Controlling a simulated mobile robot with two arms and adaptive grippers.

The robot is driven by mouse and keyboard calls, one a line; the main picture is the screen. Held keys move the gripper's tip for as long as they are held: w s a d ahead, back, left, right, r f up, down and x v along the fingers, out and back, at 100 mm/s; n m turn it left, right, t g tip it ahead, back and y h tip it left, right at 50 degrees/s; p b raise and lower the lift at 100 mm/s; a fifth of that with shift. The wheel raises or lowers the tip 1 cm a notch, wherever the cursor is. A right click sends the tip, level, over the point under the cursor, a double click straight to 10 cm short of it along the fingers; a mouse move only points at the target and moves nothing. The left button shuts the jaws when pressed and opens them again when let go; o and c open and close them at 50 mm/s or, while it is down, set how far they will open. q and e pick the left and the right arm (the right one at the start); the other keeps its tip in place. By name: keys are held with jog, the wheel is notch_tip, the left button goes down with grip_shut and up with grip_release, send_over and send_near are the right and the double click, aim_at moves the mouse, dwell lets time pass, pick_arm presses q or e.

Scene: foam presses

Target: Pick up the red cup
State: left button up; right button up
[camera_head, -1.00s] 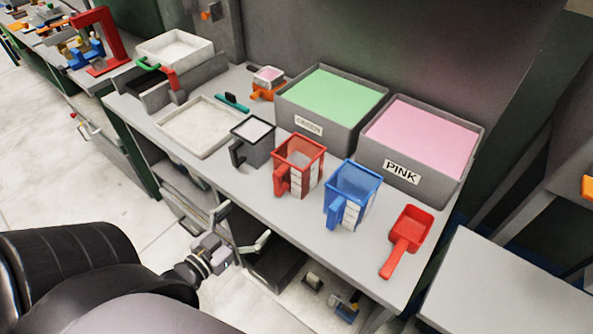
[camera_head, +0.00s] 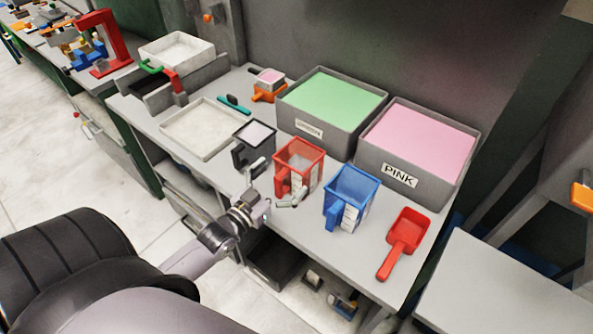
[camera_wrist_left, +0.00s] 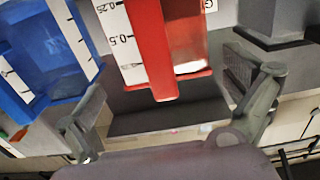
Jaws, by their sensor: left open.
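The red cup (camera_head: 299,164) stands upright on the grey table, between the black cup and the blue cup, with its handle toward my side. My left gripper (camera_head: 276,184) is open and empty at the table's front edge, with its fingers on either side of the red cup's handle. In the left wrist view the red cup (camera_wrist_left: 190,40) with its handle is centred between the two spread fingers of the left gripper (camera_wrist_left: 168,110), beyond the fingertips. I see no contact. My right gripper is not in view.
The blue cup (camera_head: 350,196) stands close on the right and the black cup (camera_head: 254,144) close on the left. A red scoop (camera_head: 404,243) lies farther right. The green bin (camera_head: 318,134) and pink bin (camera_head: 408,180) stand behind. A white tray (camera_head: 186,146) lies left.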

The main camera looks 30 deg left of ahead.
pick_arm(q)
jog(key=w+p, duration=0.1)
jog(key=w, duration=0.1)
jog(key=w+p, duration=0.1)
jog(key=w, duration=0.2)
jog(key=shift+w+a+r, duration=0.1)
jog(key=shift+r, duration=0.1)
jog(key=shift+w+f, duration=0.1)
jog(key=shift+w, duration=0.2)
jog(key=shift+s, duration=0.1)
jog(key=shift+c, duration=0.7)
jog(key=c, duration=1.3)
